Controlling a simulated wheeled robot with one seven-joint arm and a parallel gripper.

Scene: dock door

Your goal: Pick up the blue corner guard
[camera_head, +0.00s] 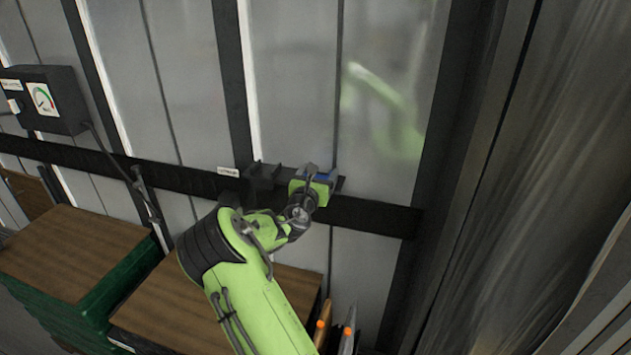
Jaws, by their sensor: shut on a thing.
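The blue corner guard (322,177) shows as a small blue patch at the dark rail on the wall, just behind my gripper. My gripper (318,174) is at the end of my green arm, against the rail near the middle of the view. Its fingers are shut on the blue corner guard. Most of the guard is hidden by the gripper, so I cannot tell whether it still touches the rail or its holder.
A dark bracket (262,174) sits on the rail (375,217) just left of my gripper. A gauge box (62,97) with a lever hangs at the left. Brown-topped green crates (85,250) stand below. Orange-tipped items (320,325) stand at the bottom. A dark curtain (530,180) is right.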

